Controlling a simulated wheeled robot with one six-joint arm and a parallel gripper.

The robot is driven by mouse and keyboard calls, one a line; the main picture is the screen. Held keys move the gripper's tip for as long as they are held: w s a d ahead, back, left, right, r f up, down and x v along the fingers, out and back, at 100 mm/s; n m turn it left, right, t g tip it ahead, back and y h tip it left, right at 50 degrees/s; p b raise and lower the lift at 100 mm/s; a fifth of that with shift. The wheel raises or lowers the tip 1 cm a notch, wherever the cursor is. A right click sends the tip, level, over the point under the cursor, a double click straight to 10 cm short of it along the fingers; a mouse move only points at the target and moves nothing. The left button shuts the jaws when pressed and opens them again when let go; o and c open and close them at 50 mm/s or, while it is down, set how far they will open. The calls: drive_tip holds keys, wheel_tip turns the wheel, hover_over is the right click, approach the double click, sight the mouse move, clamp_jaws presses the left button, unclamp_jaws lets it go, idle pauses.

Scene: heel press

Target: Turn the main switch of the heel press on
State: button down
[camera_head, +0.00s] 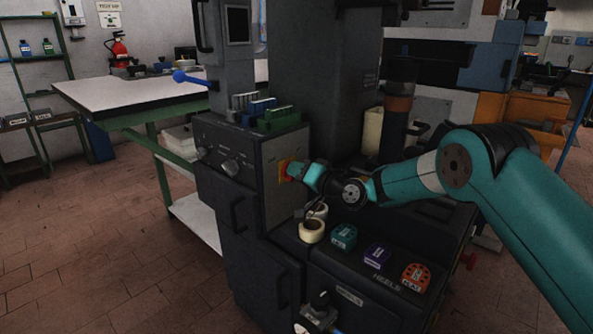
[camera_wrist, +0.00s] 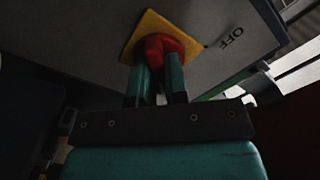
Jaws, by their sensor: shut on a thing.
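The heel press (camera_head: 230,225) is a dark machine in the middle of the head view. Its main switch is a red knob on a yellow plate (camera_head: 283,168) on the right face of the control box. In the wrist view the red knob (camera_wrist: 165,46) sits on the yellow plate (camera_wrist: 143,28), which looks tilted there, with the word OFF (camera_wrist: 231,37) to its right. My gripper (camera_wrist: 160,80) has its two teal fingers shut on the red knob. In the head view my gripper (camera_head: 297,171) reaches the switch from the right and covers part of it.
Tape rolls (camera_head: 312,230) and teal, purple and orange heel blocks (camera_head: 416,277) lie on the press's lower ledge, below my arm. Colored blocks (camera_head: 265,110) stand on top of the control box. A white-topped table (camera_head: 120,98) stands behind left. The floor at left is clear.

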drive_tip(key=shift+f, duration=0.1)
idle(0.4)
drive_tip(key=c, duration=1.1)
unclamp_jaws()
drive_tip(key=shift+c, duration=0.2)
drive_tip(key=shift+d, duration=0.1)
drive_tip(key=v, duration=1.7)
drive_tip(key=shift+s, duration=0.2)
drive_tip(key=shift+d, duration=0.1)
